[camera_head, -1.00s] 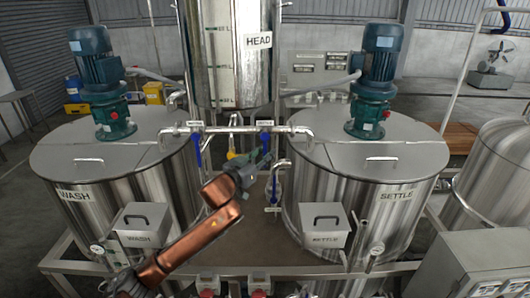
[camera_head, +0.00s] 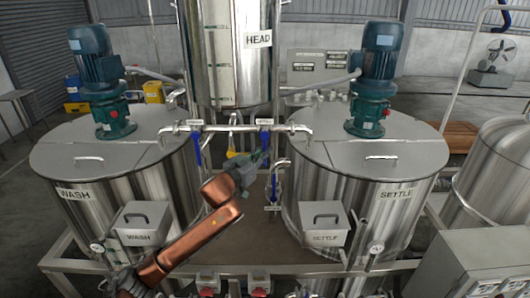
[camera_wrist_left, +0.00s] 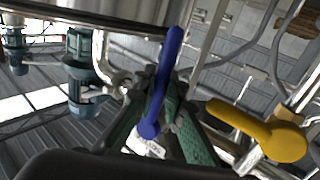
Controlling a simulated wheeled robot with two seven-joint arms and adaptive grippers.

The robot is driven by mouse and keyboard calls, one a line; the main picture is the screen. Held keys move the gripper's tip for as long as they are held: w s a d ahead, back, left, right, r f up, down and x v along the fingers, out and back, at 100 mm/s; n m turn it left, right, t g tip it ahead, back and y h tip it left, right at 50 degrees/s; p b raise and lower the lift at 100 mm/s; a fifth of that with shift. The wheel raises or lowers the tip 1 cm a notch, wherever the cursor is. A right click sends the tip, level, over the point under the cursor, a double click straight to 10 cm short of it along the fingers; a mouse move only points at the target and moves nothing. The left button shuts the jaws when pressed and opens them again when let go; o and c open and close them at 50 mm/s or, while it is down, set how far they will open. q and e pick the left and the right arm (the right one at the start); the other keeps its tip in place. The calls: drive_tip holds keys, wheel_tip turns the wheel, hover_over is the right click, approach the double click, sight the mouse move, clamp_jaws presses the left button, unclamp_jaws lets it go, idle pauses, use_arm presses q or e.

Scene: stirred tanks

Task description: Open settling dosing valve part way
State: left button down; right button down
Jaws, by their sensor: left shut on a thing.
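The settling dosing valve's blue lever (camera_head: 265,138) hangs from the right part of the horizontal pipe between the two tanks, on the SETTLE side. My left gripper (camera_head: 263,155) reaches up to it from below and is shut on its lower part. In the left wrist view the blue lever (camera_wrist_left: 166,75) stands long and blue between the green-padded fingers of the gripper (camera_wrist_left: 163,88). The fingers hide part of the lever in the head view, so its exact angle is hard to tell. My right gripper is not in view.
Another blue lever (camera_head: 197,150) hangs at the left of the pipe, and a third valve (camera_head: 273,188) sits lower right. A yellow handle (camera_wrist_left: 262,133) is close beside the gripper. The WASH tank (camera_head: 110,200) and SETTLE tank (camera_head: 390,210) flank the arm.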

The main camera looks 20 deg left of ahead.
use_arm(q)
drive_tip(key=d+n+t+b, duration=0.1)
drive_tip(key=n+b, duration=0.1)
drive_tip(key=d+n+t+b, duration=0.1)
drive_tip(key=n+b, duration=0.1)
drive_tip(key=w+d+r+n+t+y+b, duration=0.1)
drive_tip(key=n+t+b, duration=0.1)
drive_tip(key=n+b, duration=0.1)
drive_tip(key=shift+d+r, duration=0.1)
drive_tip(key=shift+d, duration=0.15)
idle(0.5)
drive_tip(key=shift+r, duration=0.1)
drive_tip(key=c, duration=2)
unclamp_jaws()
drive_tip(key=v, duration=1.2)
